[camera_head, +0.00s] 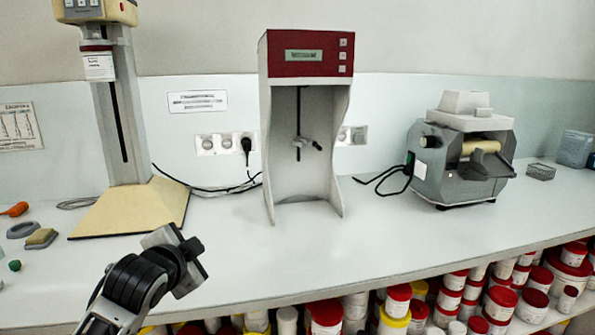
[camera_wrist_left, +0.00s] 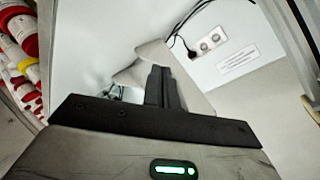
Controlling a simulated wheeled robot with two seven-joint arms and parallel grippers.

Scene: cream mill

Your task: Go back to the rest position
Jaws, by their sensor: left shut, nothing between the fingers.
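My left gripper (camera_head: 190,254) comes in from the lower left in the head view and hangs over the front of the white bench, clear of the machines. In the left wrist view my left gripper (camera_wrist_left: 163,72) has its two dark fingers together with nothing between them. My right gripper is in neither view.
On the bench (camera_head: 400,240) stand a mixer on a cream base (camera_head: 135,212), a red-topped machine (camera_head: 304,55) and a grey roller mill (camera_head: 462,150). Small items, including an orange tool (camera_head: 15,209), lie at left. Red-lidded tubs (camera_head: 325,315) fill the shelf below. The bench front is clear.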

